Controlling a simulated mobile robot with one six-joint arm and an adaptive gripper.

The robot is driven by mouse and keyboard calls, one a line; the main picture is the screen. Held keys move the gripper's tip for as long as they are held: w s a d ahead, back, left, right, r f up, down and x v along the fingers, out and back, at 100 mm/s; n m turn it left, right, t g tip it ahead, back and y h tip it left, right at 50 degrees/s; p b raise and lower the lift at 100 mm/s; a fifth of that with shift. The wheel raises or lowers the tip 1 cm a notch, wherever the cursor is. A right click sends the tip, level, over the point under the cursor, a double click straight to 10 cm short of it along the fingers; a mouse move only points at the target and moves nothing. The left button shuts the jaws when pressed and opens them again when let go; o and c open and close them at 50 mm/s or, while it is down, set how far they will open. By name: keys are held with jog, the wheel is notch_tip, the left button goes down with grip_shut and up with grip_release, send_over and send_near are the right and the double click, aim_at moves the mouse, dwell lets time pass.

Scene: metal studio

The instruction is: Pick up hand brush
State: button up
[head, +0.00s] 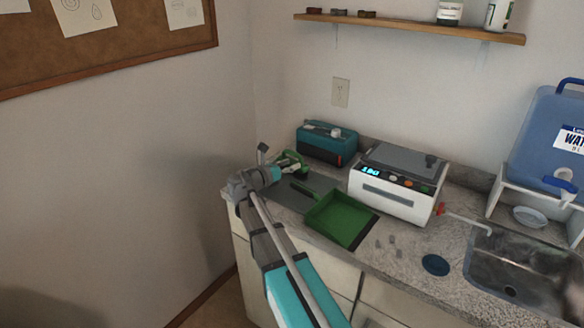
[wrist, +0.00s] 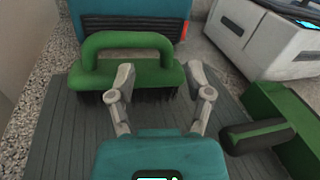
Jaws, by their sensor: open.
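The green hand brush (wrist: 91,81) has an arched handle and dark bristles. It stands bristles down on a dark grey ridged mat (wrist: 60,132) in the wrist view. In the head view the brush (head: 292,161) is partly hidden behind my gripper (head: 280,168). In the wrist view my gripper (wrist: 163,82) is open, its two fingertips apart near the brush's right half and the handle's right end. I cannot tell whether the fingers touch the brush.
A green dustpan (head: 340,217) lies right of the brush. A teal box (head: 325,145) stands close behind it. A white machine (head: 395,185) is at the right, then a sink (head: 525,270). The wall is close on the left.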

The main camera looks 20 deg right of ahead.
aim_at(301, 161)
jog(key=shift+s+x, duration=0.1)
jog(key=shift+x, duration=1)
jog(key=shift+s+x, duration=0.15)
jog(key=shift+x, duration=0.95)
jog(key=shift+r, duration=0.1)
grip_shut()
